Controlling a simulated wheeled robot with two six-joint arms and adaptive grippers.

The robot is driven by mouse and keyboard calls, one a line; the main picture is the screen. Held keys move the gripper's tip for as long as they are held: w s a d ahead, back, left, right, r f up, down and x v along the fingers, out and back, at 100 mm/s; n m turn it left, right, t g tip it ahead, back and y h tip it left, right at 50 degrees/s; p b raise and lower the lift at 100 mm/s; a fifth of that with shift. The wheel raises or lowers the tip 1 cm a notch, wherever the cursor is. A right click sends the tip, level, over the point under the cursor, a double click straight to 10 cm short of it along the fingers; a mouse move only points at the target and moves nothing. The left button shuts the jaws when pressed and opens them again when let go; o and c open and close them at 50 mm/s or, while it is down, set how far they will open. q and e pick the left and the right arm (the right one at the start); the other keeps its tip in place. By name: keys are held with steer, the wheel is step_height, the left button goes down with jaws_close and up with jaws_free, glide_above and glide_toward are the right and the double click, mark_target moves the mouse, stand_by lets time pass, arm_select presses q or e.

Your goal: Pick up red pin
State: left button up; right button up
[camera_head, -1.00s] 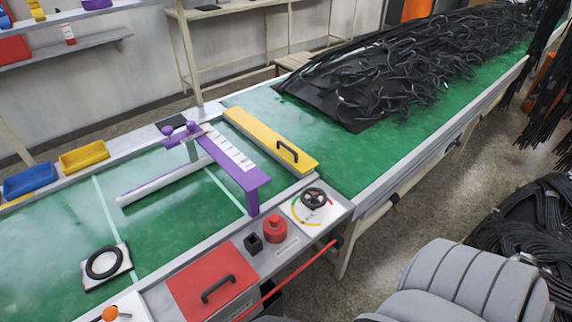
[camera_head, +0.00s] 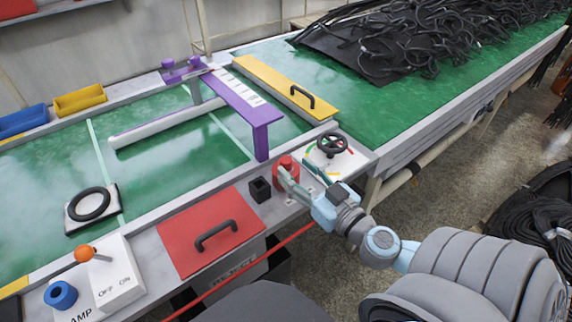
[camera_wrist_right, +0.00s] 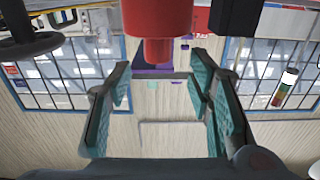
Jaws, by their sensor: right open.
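The red pin (camera_head: 286,172), a short red cylinder with a narrower knob on top, stands upright on the grey front ledge of the table. In the right wrist view the red pin (camera_wrist_right: 157,22) shows upside down at the top centre, just beyond the fingertips. My right gripper (camera_head: 300,178) is open beside the pin, coming from the lower right. In the wrist view my right gripper (camera_wrist_right: 160,82) has its teal pads spread with nothing between them. I cannot tell if a finger touches the pin. My left gripper is not in view.
A black square block (camera_head: 259,189) stands left of the pin. A black handwheel (camera_head: 331,146) on a white panel is to its right. A purple frame (camera_head: 265,138) rises behind. A red lid with black handle (camera_head: 190,232) lies front left.

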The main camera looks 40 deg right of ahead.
mark_target(290, 164)
steer(key=w, duration=0.5)
steer(key=shift+w+d+f, duration=0.1)
steer(key=shift+w+d, duration=0.1)
steer(key=shift+w, duration=0.05)
steer(key=shift+s, duration=0.1)
jaws_close()
